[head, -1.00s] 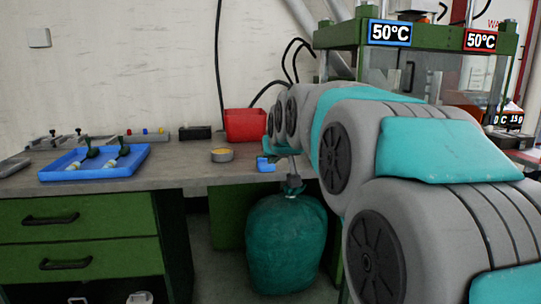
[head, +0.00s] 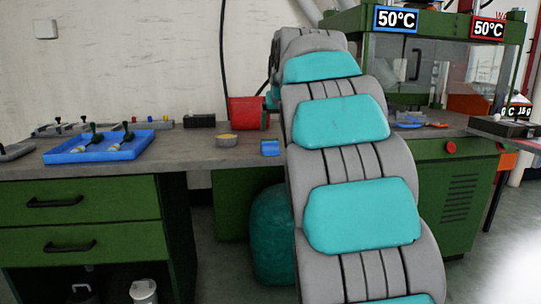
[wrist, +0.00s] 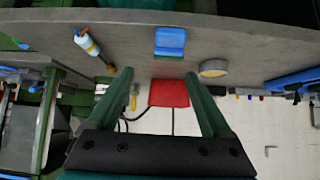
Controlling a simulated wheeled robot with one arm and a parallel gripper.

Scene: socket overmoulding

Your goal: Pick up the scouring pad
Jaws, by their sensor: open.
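The red bin (wrist: 168,93) shows beyond the fingertips.
A blue tray (head: 98,148) with tools stands on the left of the bench (head: 190,158). The red bin (head: 248,113) is at the back. A green press (head: 440,75) stands at the right.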

